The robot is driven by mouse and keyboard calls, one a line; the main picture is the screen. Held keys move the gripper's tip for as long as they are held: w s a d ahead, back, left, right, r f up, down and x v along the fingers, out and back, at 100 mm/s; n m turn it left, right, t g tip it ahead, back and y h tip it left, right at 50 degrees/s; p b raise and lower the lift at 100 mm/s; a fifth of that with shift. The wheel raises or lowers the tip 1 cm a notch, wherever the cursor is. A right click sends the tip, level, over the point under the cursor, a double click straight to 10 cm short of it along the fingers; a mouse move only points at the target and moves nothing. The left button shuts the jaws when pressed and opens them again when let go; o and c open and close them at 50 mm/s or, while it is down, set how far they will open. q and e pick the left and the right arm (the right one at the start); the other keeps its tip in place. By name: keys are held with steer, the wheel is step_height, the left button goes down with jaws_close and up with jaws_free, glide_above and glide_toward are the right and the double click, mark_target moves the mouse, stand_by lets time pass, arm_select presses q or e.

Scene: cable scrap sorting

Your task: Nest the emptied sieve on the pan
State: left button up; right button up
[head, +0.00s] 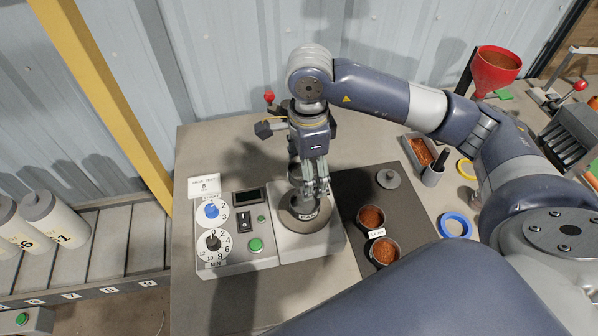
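My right gripper (314,188) reaches down over the shaker, its arm coming in from the right. Its fingers are close together at a round grey metal vessel (303,216) with a label on its front. This vessel sits on the pale shaker base (318,244). The gripper covers much of it, so I cannot tell sieve from pan here, or whether the fingers grip it. Two round dishes with reddish-brown granules, one farther back (370,217) and one nearer (384,251), stand to the right on a dark mat. My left gripper is not in view.
A control panel (230,229) with dials and a green button is left of the shaker. A knobbed grey lid (388,179) lies on the dark mat (352,187). A granule tray (419,150), blue ring (455,225), yellow ring (466,168) and red funnel (497,70) are rightward.

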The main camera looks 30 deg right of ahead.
steer(key=shift+s+d+f, duration=0.2)
steer(key=shift+f, duration=0.3)
steer(key=shift+f+b, duration=0.35)
steer(key=shift+b, duration=0.05)
steer(key=shift+w+a+f+b, duration=0.2)
steer(key=shift+f+b, duration=0.1)
steer(key=shift+f, duration=0.4)
steer(key=shift+f+b, duration=1.35)
steer(key=shift+f, duration=1.3)
arm_select(q)
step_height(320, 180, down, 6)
steer(key=b, duration=0.1)
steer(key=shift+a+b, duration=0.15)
steer(key=shift+b, duration=0.25)
arm_select(e)
steer(key=shift+f, duration=0.7)
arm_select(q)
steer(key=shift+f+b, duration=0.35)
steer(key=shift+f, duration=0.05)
arm_select(e)
steer(key=o, duration=1.3)
steer(key=shift+c, duration=0.2)
